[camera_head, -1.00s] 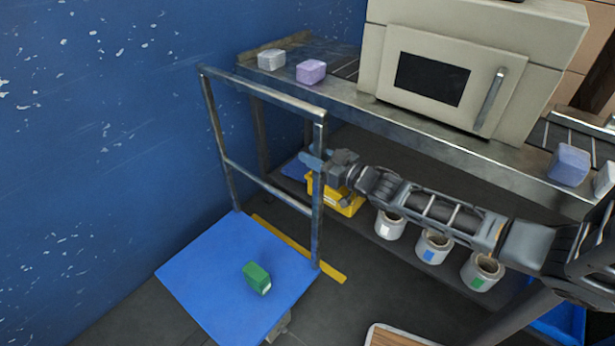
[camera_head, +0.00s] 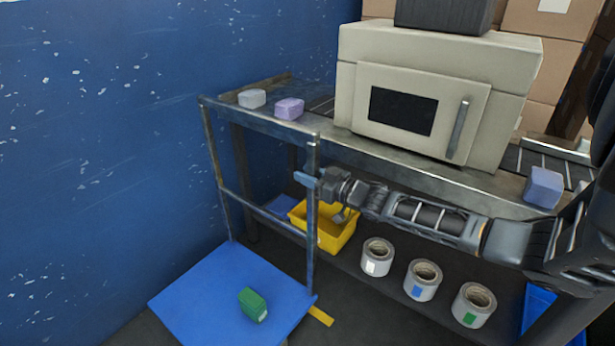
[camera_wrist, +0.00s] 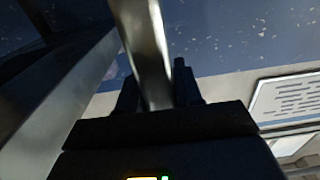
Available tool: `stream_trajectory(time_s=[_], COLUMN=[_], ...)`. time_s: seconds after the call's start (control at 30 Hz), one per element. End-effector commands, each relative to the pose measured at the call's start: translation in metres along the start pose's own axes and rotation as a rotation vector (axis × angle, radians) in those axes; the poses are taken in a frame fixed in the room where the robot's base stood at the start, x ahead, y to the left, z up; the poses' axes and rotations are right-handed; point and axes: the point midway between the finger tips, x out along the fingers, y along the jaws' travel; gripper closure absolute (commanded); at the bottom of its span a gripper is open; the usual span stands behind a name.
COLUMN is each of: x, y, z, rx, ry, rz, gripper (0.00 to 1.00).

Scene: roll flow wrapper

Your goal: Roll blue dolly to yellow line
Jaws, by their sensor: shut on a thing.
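The blue dolly has a flat blue deck (camera_head: 195,300) and a grey metal handle frame (camera_head: 258,116) at its far side. My gripper (camera_head: 308,183) is shut on the frame's right upright post. In the wrist view the metal post (camera_wrist: 145,40) runs between the two dark fingers of my gripper (camera_wrist: 157,82). A short end of the yellow line (camera_head: 321,316) shows on the floor at the deck's right corner. The rest of the line is hidden by the dolly.
A green block (camera_head: 252,304) lies on the deck. The blue wall (camera_head: 90,160) is close on the left. Behind the frame stands a bench (camera_head: 420,178) with a beige machine (camera_head: 420,100). A yellow bin (camera_head: 336,235) and several rolls (camera_head: 423,280) sit beneath it.

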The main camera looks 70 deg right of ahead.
Motion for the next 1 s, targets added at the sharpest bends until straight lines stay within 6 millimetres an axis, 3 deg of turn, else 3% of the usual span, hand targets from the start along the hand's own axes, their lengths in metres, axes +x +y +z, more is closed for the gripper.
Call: stream_trajectory(time_s=[0.03, 0.13, 0.17, 0.33, 0.77, 1.0], x=[-0.002, -0.003, -0.003, -0.002, -0.001, -0.002], y=[0.008, 0.009, 0.009, 0.008, 0.003, -0.02], z=[0.002, 0.002, 0.002, 0.001, 0.0, -0.002], rx=[-0.003, -0.003, -0.003, -0.003, -0.001, 0.004], ry=[-0.008, -0.008, -0.008, -0.006, -0.002, -0.001], rz=[0.016, 0.017, 0.017, 0.015, 0.007, 0.006], gripper=[1.0, 1.0, 0.63, 0.46, 0.45, 0.45])
